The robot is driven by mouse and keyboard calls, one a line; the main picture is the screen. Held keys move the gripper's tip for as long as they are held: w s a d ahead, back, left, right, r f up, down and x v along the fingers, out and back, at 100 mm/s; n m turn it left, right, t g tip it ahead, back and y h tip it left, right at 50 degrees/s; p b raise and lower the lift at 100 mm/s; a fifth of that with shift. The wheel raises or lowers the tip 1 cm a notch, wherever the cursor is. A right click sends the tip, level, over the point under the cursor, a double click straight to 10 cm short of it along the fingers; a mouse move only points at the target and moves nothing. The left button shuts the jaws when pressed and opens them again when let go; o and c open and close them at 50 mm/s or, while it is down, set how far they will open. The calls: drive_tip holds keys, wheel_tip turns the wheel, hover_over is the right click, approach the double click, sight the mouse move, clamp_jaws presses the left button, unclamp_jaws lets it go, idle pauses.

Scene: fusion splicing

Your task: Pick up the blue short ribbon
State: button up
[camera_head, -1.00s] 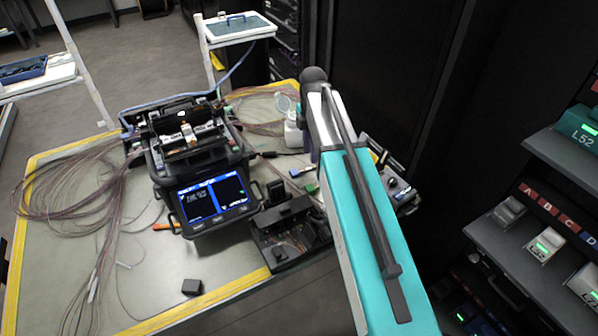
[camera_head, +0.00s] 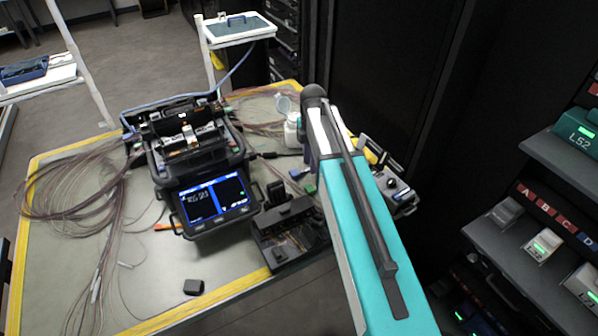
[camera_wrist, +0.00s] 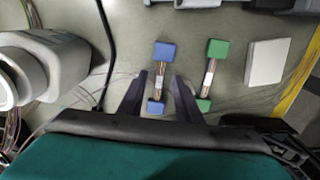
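The blue short ribbon (camera_wrist: 165,55) lies on the table in the wrist view, with a blue block at each end and a thin striped middle with a white band. My gripper (camera_wrist: 160,76) is open, one finger on each side of the ribbon's lower half. The fingers look apart from it; their height above the table is hard to tell. In the head view a small blue end (camera_head: 296,174) shows just left of my arm, and my gripper is hidden behind the arm.
A green-ended ribbon (camera_wrist: 208,78) lies close to the right of my right finger. A pale square block (camera_wrist: 267,62) is further right. A white rounded container (camera_wrist: 40,65) and a black cable are at left. The splicer (camera_head: 195,150) stands left of my arm.

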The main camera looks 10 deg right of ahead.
drive_tip(key=shift+f, duration=0.4)
clamp_jaws()
